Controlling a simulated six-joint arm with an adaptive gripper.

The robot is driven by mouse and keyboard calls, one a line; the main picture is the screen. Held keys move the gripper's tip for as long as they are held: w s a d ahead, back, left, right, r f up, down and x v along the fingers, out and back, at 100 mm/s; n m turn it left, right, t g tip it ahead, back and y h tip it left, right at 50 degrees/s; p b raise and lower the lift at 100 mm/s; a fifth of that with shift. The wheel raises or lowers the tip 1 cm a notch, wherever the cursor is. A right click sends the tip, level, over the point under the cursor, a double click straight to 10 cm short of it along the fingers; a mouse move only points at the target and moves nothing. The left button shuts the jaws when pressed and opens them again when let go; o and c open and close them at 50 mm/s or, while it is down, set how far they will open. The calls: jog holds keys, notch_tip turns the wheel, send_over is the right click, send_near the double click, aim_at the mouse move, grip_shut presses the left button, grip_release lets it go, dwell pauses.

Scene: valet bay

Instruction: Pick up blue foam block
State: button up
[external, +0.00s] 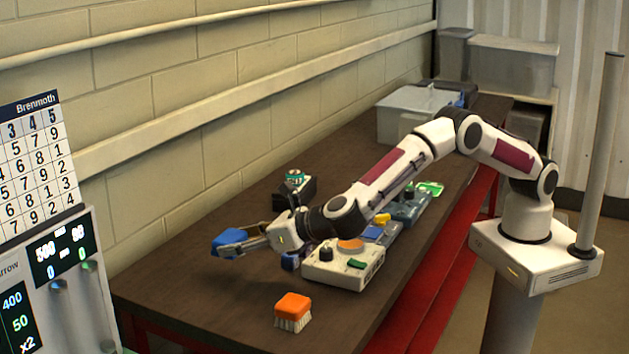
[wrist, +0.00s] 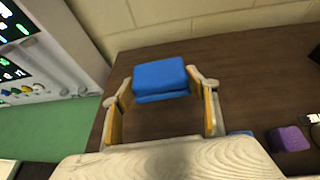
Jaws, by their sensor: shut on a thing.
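The blue foam block (external: 228,240) is held at the end of my gripper (external: 233,247) near the left end of the bench, seemingly a little above the bench top. In the wrist view the blue foam block (wrist: 161,78) sits between the two fingertips of my gripper (wrist: 160,88). Both fingertips meet its sides, so my gripper is shut on it. The exact height of the block above the bench is hard to tell.
On the dark bench (external: 190,298), an orange-topped brush (external: 293,309) stands near the front edge. A pale device (external: 343,268) with knobs lies under my arm. A purple block (wrist: 289,139) is at lower right in the wrist view. A grey bin (external: 408,106) stands farther back.

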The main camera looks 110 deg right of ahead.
jog(key=shift+r, duration=0.85)
